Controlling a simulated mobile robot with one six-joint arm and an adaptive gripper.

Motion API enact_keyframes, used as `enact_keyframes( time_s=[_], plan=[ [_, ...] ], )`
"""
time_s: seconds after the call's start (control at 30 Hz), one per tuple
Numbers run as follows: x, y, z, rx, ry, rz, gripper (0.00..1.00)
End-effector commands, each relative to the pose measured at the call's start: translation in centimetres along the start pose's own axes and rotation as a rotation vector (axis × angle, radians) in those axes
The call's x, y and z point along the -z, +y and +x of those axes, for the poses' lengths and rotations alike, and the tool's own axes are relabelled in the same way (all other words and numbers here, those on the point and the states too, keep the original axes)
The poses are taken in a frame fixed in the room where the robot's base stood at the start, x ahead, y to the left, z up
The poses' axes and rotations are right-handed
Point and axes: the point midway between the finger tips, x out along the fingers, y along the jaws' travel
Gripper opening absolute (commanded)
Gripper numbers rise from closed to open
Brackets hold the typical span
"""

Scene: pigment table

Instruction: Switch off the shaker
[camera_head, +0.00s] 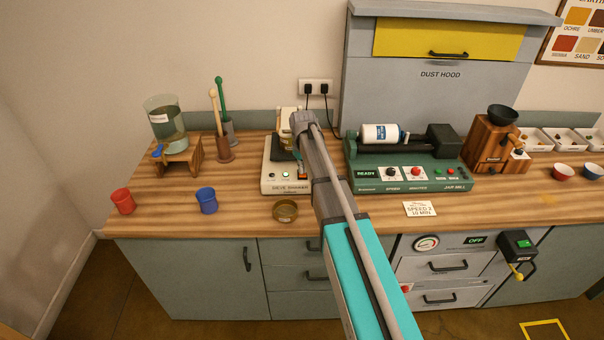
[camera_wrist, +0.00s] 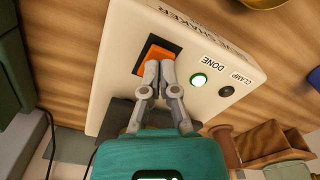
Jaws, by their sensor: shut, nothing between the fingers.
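The shaker (camera_head: 272,186) is a pale box on the bench with a sieve stack on top, partly hidden behind my arm. In the head view my arm mostly hides the gripper.
A green jar mill (camera_head: 420,178) stands just right of my arm. A brass-coloured dish (camera_head: 285,211) sits in front of the shaker. Blue (camera_head: 207,201) and red (camera_head: 122,201) cups and a wooden stand (camera_head: 178,160) are at left. A white card (camera_head: 420,209) lies near the front edge.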

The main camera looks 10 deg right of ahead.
Motion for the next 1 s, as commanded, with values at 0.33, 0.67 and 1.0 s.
enact_keyframes(
  time_s=[0.33,0.67,1.0],
  plan=[
    [0.0,0.0,0.4,0.0,0.0,0.0,0.0],
    [0.0,0.0,0.8,0.0,0.0,0.0,0.0],
    [0.0,0.0,1.1,0.0,0.0,0.0,0.0]
  ],
)
